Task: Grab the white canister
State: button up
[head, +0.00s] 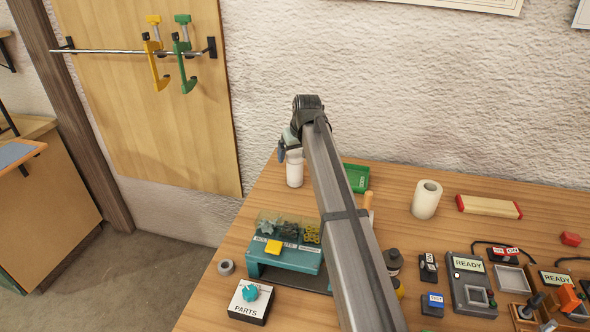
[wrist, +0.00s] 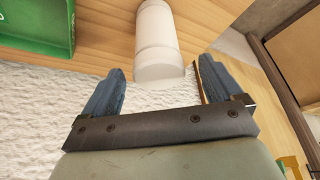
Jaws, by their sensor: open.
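The white canister (head: 294,170) stands upright on the wooden table, near its back left part close to the wall. In the wrist view the canister (wrist: 156,45) lies ahead of my gripper (wrist: 158,86), between the lines of its two blue fingers. The fingers are spread wide with nothing held between them. In the head view my gripper (head: 283,149) is at the canister's upper left, and my arm hides part of it. I cannot tell whether a finger touches the canister.
A green bin (head: 356,177) stands right of the canister, partly behind my arm. A teal parts organizer (head: 290,257) is in front. A white roll (head: 426,199) and a red-ended block (head: 488,207) stand farther right. The textured wall (head: 400,90) rises behind the table.

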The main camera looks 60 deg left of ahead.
aim_at(295, 169)
jog(key=x, duration=0.5)
jog(key=shift+w, duration=0.1)
jog(key=c, duration=1.3)
jog(key=shift+o, duration=0.2)
